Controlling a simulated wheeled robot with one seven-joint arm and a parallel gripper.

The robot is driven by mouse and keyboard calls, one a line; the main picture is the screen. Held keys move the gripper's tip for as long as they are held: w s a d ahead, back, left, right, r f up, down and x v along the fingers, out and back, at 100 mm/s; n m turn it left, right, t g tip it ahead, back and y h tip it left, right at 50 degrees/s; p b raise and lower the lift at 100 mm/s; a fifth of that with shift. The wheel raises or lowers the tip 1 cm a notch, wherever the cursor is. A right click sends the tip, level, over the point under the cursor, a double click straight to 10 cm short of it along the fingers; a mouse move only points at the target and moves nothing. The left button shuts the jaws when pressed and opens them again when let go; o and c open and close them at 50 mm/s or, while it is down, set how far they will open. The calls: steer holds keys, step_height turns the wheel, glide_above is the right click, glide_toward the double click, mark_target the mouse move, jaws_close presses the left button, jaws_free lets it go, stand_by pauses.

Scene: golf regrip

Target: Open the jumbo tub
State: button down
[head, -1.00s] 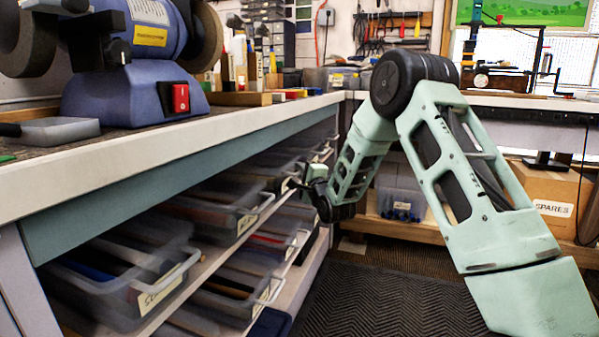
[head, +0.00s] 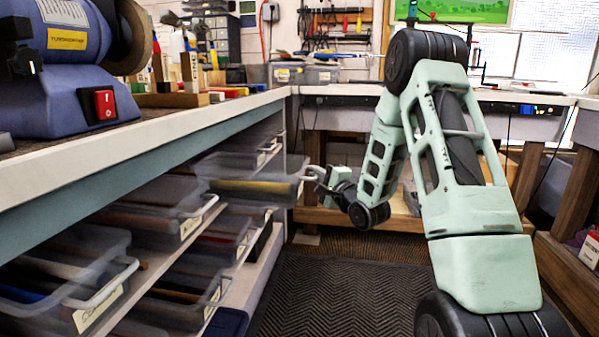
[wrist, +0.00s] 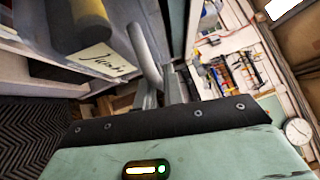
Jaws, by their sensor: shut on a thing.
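The jumbo tub (head: 250,188) is a clear plastic bin under the bench in the head view. It sticks well out from the shelf row, with something yellow inside. The wrist view shows its handwritten label (wrist: 106,58), which seems to read "Jumbo", and its pale bar handle (wrist: 146,62). My gripper (head: 314,176) is at the tub's front end and shut on the handle. In the wrist view, the fingers (wrist: 165,88) are at the handle's end; their exact contact is partly hidden by the gripper body.
Several other clear tubs (head: 75,285) sit on the shelves at left and below. The bench edge (head: 120,150) runs above them. Dark ribbed matting (head: 320,295) covers the clear floor. A wooden low shelf (head: 400,222) stands behind my arm.

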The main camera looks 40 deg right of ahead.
steer(key=shift+s+d+f, duration=0.1)
steer(key=shift+s+d, duration=0.4)
steer(key=shift+s, duration=0.2)
steer(key=c, duration=1.5)
jaws_free()
steer(key=s+a+f+p, duration=0.2)
steer(key=s+p, duration=0.6)
steer(key=s, duration=0.9)
steer(key=shift+f, duration=0.15)
steer(key=shift+a, duration=0.1)
